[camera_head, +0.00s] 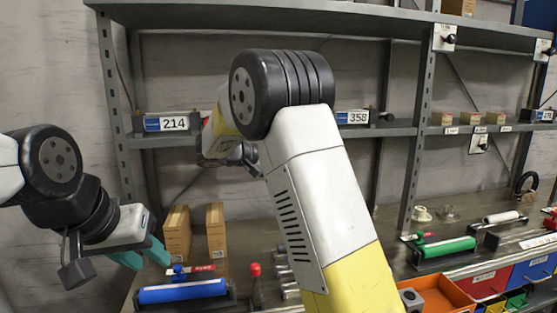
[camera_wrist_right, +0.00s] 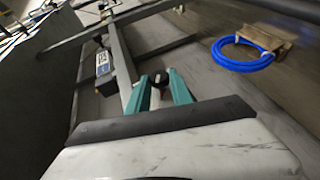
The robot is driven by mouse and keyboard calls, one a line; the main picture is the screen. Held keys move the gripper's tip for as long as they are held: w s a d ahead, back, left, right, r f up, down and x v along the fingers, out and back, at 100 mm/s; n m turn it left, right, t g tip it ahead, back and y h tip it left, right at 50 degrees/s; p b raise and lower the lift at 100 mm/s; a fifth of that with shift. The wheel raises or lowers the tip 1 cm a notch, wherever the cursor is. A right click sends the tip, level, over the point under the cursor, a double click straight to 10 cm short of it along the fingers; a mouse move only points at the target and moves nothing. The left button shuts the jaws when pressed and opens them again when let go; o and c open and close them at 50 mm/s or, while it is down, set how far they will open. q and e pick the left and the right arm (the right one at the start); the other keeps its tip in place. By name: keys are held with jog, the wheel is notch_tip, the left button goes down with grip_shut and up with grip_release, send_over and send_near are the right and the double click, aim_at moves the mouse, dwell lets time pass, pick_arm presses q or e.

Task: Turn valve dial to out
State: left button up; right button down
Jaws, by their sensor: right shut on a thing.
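Small black knobs on white plates show in the head view: one on the shelf post (camera_head: 447,38), one at the far right (camera_head: 543,50) and one lower (camera_head: 479,143). I cannot read their labels or tell which is the valve dial. My right arm reaches up to the shelf, and its hand is partly hidden behind its own link. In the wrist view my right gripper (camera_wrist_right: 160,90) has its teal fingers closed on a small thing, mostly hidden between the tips. My left gripper (camera_head: 143,254) hangs low at the left, its teal fingers apart and empty.
Number displays reading 214 (camera_head: 174,124) and 358 (camera_head: 353,117) sit on the shelf edge. Below are cartons (camera_head: 177,234), a blue cylinder (camera_head: 183,291), a green cylinder (camera_head: 445,248) and an orange bin (camera_head: 437,296). A blue hose coil (camera_wrist_right: 240,53) shows in the wrist view.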

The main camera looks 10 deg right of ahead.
jog(key=c, duration=1.1)
grip_release()
jog(key=shift+c, duration=0.2)
jog(key=v, duration=0.8)
